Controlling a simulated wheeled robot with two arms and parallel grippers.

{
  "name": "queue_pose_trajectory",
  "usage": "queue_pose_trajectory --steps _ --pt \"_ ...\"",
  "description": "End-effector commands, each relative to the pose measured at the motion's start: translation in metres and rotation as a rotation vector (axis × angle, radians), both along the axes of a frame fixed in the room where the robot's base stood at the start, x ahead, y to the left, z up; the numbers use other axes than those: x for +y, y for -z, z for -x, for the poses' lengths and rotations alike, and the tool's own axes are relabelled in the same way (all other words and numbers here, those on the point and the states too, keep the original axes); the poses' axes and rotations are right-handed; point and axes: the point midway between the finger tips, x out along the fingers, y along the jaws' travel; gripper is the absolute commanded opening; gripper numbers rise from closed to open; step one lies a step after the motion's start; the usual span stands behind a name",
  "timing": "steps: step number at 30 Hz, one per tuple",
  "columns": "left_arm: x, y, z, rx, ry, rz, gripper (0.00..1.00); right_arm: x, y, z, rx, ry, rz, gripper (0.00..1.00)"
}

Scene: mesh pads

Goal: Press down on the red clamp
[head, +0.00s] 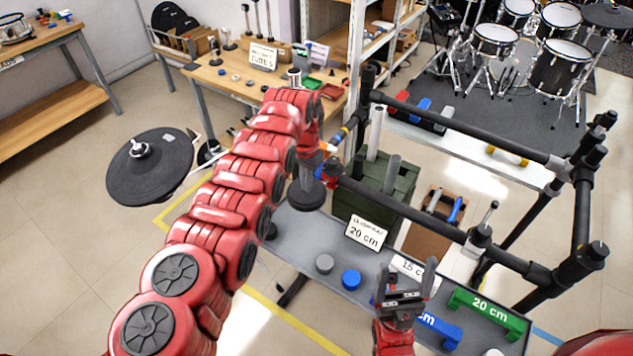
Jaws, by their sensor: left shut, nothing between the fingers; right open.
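A small red piece (326,177), which looks like the red clamp, sits at the left end of the black rack's lower front bar, with blue beside it. It is partly hidden, and I cannot make out its lever. My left arm arches over from the left, and its shut, empty gripper (308,175) points down just left of the red piece. I cannot tell whether they touch. My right gripper (404,290) is open and empty, low in the view, pointing up over the grey table.
The black tube rack (430,212) spans the right side. The grey table (300,232) holds a "20 cm" card (366,234), grey and blue round pieces, and a green "20 cm" block (488,312). A dark green crate (376,190) stands behind the lower bar. A black cymbal pad (150,175) is left.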

Motion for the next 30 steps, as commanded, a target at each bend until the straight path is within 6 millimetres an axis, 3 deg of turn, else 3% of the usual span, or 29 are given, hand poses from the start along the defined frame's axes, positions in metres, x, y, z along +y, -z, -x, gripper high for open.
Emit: queue_pose_trajectory --steps 8,22,30 --pt "0.001 0.003 0.004 0.013 0.0 -0.003 0.0 0.0 -0.001 0.0 0.0 0.0 0.0 0.81" --pt "0.0 -0.047 0.002 0.005 0.0 -0.001 0.0 0.0 -0.027 0.0 0.0 0.0 0.0 0.81" --pt "0.001 -0.069 0.002 0.005 -0.001 -0.001 0.0 0.0 -0.028 0.0 0.0 0.0 0.0 0.81"
